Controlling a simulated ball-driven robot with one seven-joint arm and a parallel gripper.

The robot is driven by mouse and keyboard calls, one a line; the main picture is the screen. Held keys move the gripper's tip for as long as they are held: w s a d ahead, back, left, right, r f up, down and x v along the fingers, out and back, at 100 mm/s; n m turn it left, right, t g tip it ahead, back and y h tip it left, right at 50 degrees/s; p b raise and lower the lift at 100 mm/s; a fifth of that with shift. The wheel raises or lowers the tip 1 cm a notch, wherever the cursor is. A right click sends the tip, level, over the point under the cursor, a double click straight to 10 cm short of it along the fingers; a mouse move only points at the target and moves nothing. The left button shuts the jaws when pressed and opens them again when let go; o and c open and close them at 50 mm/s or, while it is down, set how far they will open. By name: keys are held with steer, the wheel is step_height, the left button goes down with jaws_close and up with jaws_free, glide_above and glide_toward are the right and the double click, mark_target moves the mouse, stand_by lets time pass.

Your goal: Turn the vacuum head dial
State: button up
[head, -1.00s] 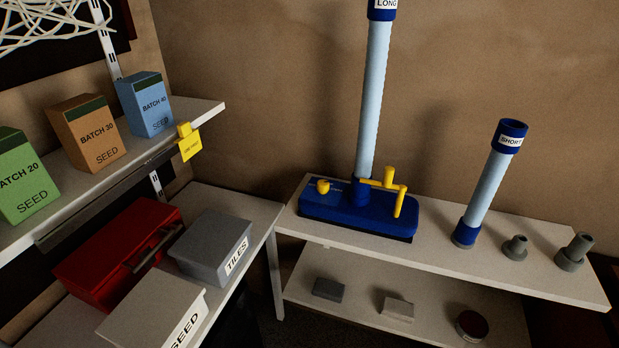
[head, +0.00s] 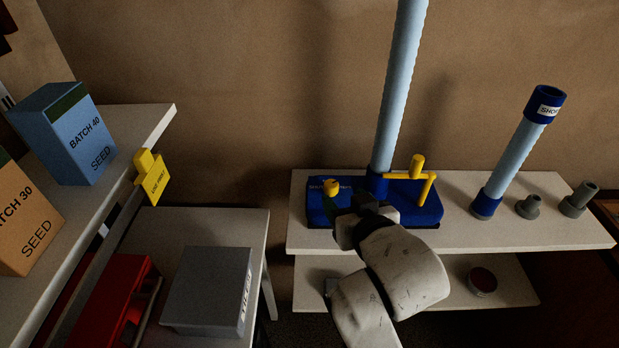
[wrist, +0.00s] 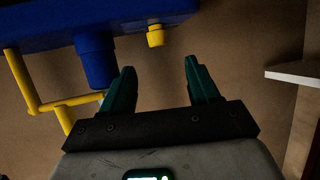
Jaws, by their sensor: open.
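The blue vacuum head (head: 411,197) lies on the upper shelf, with a pale blue tube (head: 400,80) rising from it. The yellow dial (head: 331,187) sits on its left part; in the wrist view the dial (wrist: 155,36) shows as a small yellow knob below the blue body (wrist: 190,14). A yellow lever (head: 417,178) stands at the right of the tube. My gripper (wrist: 160,64) is open and empty, its green fingers apart, with the dial beyond the gap between the tips. In the head view my arm hides part of the vacuum head's front.
A short blue tube (head: 513,158) and two grey fittings (head: 528,206) (head: 578,199) stand at right on the shelf (head: 465,232). A grey box (head: 207,290), red box (head: 112,300) and seed boxes (head: 65,135) are at left. A round tin (head: 482,282) is below.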

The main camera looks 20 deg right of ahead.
mark_target(332, 185)
steer(key=x, duration=1)
steer(key=shift+d+f, duration=0.1)
steer(key=c, duration=1)
steer(key=shift+o, duration=0.2)
